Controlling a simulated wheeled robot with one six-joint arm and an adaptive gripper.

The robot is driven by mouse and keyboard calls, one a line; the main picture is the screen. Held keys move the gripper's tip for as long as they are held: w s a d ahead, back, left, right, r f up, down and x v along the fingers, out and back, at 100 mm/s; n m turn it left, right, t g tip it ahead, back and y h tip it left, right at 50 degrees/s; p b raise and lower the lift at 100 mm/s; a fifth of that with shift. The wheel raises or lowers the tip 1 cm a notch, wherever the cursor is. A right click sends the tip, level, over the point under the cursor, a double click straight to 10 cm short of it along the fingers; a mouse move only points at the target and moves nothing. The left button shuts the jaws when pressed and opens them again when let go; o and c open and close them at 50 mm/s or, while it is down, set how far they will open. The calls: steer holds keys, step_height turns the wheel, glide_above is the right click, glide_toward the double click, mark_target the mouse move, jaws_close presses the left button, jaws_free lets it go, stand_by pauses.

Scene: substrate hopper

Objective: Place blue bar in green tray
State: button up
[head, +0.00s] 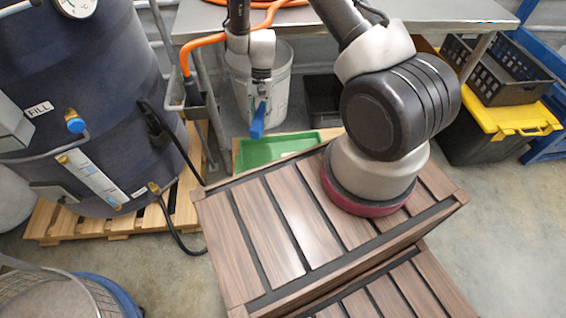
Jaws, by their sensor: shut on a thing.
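My gripper (261,98) hangs pointing down at the top middle of the head view, with its jaws shut on a blue bar (257,124). The bar is held tilted, close to upright, and its upper end is hidden in the jaws. Its lower end shows against the back left part of the green tray (285,143). The tray lies low behind the brown slatted top, which hides its front. I cannot tell the height of the bar above the tray.
A grey bucket (283,85) stands behind the gripper under a metal table (440,14). A dark blue tank (80,120) on a wooden pallet (100,222) is at left. A yellow-lidded black box (513,118) is at right. An orange hose (209,40) runs near the gripper.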

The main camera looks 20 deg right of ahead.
steer(key=s+f+m+t+y, duration=0.1)
steer(key=s+f+m, duration=0.35)
steer(key=f, duration=0.45)
glide_above(266, 159)
steer(key=s+a, duration=0.1)
steer(key=s, duration=0.2)
steer(key=shift+m+t, duration=0.25)
steer(key=shift+t, duration=0.05)
step_height(266, 159, down, 5)
steer(key=shift+s+f, duration=0.1)
steer(key=shift+f, duration=2.55)
steer(key=shift+f, duration=0.1)
steer(key=o, duration=1.1)
